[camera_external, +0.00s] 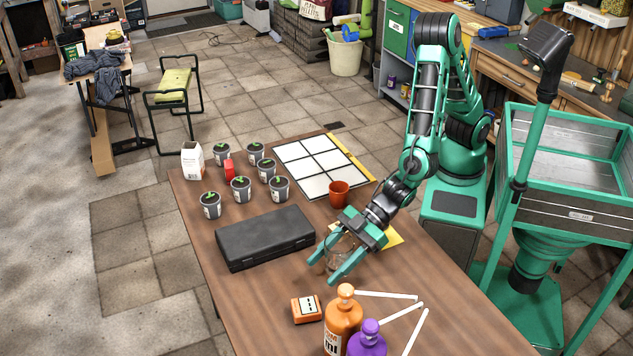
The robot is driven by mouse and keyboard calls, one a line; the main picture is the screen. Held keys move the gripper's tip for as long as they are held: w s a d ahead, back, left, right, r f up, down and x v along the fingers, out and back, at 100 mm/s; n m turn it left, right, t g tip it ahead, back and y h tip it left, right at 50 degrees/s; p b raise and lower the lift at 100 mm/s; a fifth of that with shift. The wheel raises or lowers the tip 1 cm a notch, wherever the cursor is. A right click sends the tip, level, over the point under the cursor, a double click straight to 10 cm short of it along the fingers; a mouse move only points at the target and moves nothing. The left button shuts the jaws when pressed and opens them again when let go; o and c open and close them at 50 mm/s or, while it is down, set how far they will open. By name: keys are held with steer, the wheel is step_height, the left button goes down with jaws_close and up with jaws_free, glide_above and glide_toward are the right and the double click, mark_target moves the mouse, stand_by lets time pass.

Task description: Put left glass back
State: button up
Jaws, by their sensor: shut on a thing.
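A clear glass (339,256) is between the fingers of my gripper (334,268), over the wooden table (265,297). The fingers are green and shut on the glass from both sides. The glass is see-through, and part of it is hidden by the fingers and wrist. I cannot tell whether its bottom touches the table. A yellow sheet (392,235) lies partly under my wrist, just right of the glass. No second glass can be made out.
A black case (265,237) lies left of my gripper. An orange device (306,309), orange bottle (342,325) and purple bottle (367,343) are in front, with white sticks (402,312). Several potted seedlings (241,189) and a white grid panel (318,164) are farther back.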

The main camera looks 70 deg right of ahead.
mark_target(329, 271)
steer(key=shift+f, duration=1.95)
steer(key=shift+f, duration=0.15)
steer(key=o, duration=1.4)
steer(key=shift+c, duration=0.2)
steer(key=shift+s+d+r, duration=0.1)
steer(key=shift+r, duration=0.15)
steer(key=v, duration=1.1)
steer(key=shift+s+d+r, duration=0.1)
steer(key=shift+s+d, duration=0.05)
steer(key=shift+d, duration=0.1)
